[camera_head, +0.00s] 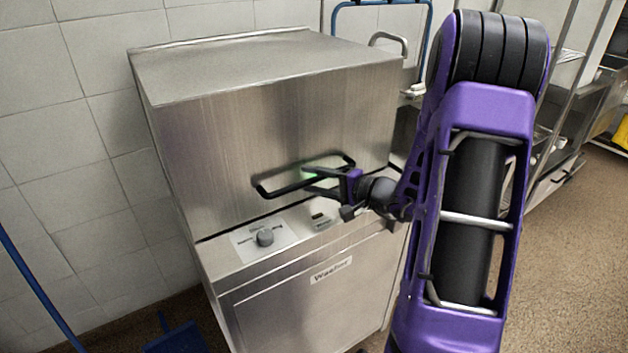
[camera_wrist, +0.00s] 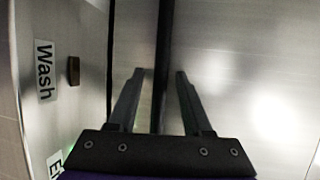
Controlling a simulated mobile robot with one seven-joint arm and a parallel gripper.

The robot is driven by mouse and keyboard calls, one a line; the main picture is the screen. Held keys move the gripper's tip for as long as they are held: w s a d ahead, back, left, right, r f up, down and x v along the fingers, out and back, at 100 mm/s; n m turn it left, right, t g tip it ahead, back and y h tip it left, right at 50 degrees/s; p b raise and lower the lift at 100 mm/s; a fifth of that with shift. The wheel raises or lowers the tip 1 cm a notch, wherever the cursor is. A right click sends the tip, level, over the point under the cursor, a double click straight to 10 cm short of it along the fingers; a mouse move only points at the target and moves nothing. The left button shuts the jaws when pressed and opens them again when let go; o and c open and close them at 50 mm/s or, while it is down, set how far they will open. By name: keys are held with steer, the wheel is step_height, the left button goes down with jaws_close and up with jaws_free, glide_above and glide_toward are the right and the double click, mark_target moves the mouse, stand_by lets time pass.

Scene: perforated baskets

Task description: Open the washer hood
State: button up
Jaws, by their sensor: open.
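The washer hood (camera_head: 265,125) is a brushed-steel box that sits down on the washer body, its lower edge at the control panel. A black bar handle (camera_head: 280,191) runs across the lower front of the hood. My gripper (camera_head: 308,181) is open at the handle, reaching from the right. In the wrist view, the handle (camera_wrist: 163,45) is a dark upright bar, and my gripper (camera_wrist: 160,74) has one finger on each side of it. I cannot tell whether a finger touches the bar. My gripper hides part of the handle in the head view.
A tiled wall (camera_head: 75,110) stands at the left and behind. Steel shelving and counters stand at the right, with open brown floor (camera_head: 585,220) before them.

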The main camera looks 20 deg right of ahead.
jaws_close()
stand_by(1.4)
